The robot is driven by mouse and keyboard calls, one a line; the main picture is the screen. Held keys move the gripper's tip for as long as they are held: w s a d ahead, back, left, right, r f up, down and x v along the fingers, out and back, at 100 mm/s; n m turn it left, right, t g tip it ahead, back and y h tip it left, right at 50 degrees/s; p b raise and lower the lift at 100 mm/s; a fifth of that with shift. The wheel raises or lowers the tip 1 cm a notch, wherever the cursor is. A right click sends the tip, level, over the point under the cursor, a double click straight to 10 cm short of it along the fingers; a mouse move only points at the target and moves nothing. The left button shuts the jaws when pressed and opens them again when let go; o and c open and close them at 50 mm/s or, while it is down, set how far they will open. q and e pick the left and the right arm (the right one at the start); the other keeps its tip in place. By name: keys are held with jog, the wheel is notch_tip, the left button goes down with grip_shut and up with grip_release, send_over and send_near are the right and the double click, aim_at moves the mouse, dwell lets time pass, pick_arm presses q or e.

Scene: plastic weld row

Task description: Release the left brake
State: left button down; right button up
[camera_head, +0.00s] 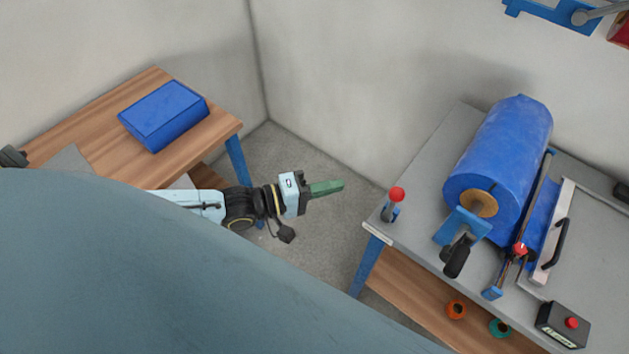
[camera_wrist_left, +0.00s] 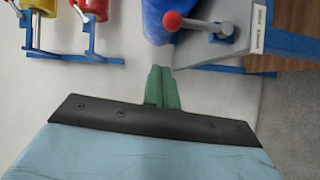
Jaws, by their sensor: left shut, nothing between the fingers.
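A lever with a red ball knob (camera_head: 397,194) stands at the left corner of the grey worktable (camera_head: 408,232), and I take it to be the left brake. In the left wrist view the red knob (camera_wrist_left: 172,21) sits on a grey arm that runs right to a pivot on the table (camera_wrist_left: 205,49). My left gripper (camera_head: 327,188) has green fingers pressed together with nothing between them. It is left of the lever, apart from it, over the floor gap. In the left wrist view the green fingertips (camera_wrist_left: 161,75) point toward the knob without touching it. My right gripper is not in view.
A large blue roll (camera_head: 505,155) lies on the worktable, with a black-handled crank (camera_head: 457,260) at its near end. A second red knob (camera_head: 519,249) and a control box (camera_head: 563,325) are further right. A wooden table with a blue box (camera_head: 165,113) stands left.

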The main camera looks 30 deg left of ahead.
pick_arm(q)
jog(key=v, duration=0.3)
jog(key=shift+s+a+r, duration=0.1)
jog(key=shift+s+a, duration=0.1)
jog(key=shift+a, duration=0.05)
jog(key=a+f+m+g+y+b, duration=0.1)
jog(key=a+f+m+y, duration=0.15)
jog(key=f, duration=0.65)
jog(key=a+f+m+y+b, duration=0.1)
jog(key=a+f+y+b, duration=0.15)
jog(key=f, duration=0.65)
jog(key=s+a+f+m+g+y, duration=0.15)
jog(key=s+f, duration=0.25)
jog(key=f, duration=0.4)
jog(key=s+a+f+m+g+y, duration=0.1)
jog(key=s+a+f+g+y, duration=0.15)
jog(key=s+f, duration=0.4)
jog(key=s+d+f+m+g+y+b, duration=0.1)
jog(key=s+d+f+m+g, duration=0.1)
jog(key=s+f, duration=0.5)
jog(key=s+d+f+m+g+y+b, duration=0.1)
jog(key=s+f, duration=0.6)
jog(key=s, duration=0.8)
jog(key=d+m+g, duration=0.1)
jog(key=m+g, duration=0.1)
jog(key=g, duration=0.1)
jog(key=shift+f+g+y+b, duration=0.25)
jog(key=shift+g+y+b, duration=0.05)
jog(key=shift+g+b, duration=0.1)
